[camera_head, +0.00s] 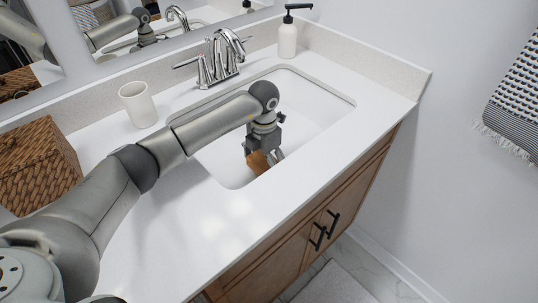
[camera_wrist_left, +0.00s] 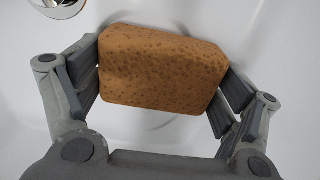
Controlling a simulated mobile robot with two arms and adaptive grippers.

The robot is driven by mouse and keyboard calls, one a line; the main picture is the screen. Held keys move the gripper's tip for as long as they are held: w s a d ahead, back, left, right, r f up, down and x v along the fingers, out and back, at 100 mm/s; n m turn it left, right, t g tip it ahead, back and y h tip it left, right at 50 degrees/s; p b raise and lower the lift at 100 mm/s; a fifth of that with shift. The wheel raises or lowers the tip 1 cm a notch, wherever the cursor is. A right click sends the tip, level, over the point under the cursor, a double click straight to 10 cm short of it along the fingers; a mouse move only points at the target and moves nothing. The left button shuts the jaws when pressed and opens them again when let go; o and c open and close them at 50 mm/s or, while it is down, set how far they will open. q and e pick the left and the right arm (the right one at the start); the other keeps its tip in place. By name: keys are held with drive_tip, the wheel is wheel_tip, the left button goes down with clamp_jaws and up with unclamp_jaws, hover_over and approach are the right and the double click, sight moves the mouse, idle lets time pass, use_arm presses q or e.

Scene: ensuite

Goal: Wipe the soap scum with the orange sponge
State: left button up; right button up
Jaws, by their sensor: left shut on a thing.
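The orange sponge (camera_head: 259,162) is down inside the white sink basin (camera_head: 318,103), held by my left gripper (camera_head: 265,153). In the left wrist view the sponge (camera_wrist_left: 162,70) sits between the two fingers of my left gripper (camera_wrist_left: 165,80), which press on its left and right sides. I cannot tell whether the sponge touches the basin surface. A faint greyish curved mark (camera_wrist_left: 160,124) shows on the white surface just below the sponge; I cannot tell whether it is soap scum or a shadow. My right gripper is not in view.
A chrome faucet (camera_head: 222,58) stands behind the basin. A white cup (camera_head: 138,104) and a wicker basket (camera_head: 37,165) are on the counter at left. A soap dispenser (camera_head: 288,38) stands at the back. The front counter (camera_head: 215,225) is clear.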

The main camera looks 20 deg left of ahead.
sight(234, 190)
use_arm(q)
drive_tip(key=shift+s+a+p, duration=0.3)
drive_tip(key=shift+s+p, duration=0.1)
drive_tip(key=shift+s, duration=0.1)
drive_tip(key=shift+s+a+p, duration=0.3)
drive_tip(key=shift+s+p, duration=0.05)
drive_tip(key=shift+s, duration=0.15)
drive_tip(key=shift+s+a+f, duration=0.15)
drive_tip(key=shift+s+a, duration=0.15)
drive_tip(key=shift+s, duration=0.35)
drive_tip(key=shift+s+a+p, duration=0.4)
drive_tip(key=shift+s+p, duration=0.2)
drive_tip(key=shift+p, duration=0.1)
drive_tip(key=shift+s+a+f+p, duration=0.1)
drive_tip(key=shift+s+a+p, duration=0.2)
drive_tip(key=shift+s, duration=0.25)
drive_tip(key=shift+s+a+f+p, duration=0.15)
drive_tip(key=shift+s+a, duration=0.15)
drive_tip(key=shift+s, duration=0.25)
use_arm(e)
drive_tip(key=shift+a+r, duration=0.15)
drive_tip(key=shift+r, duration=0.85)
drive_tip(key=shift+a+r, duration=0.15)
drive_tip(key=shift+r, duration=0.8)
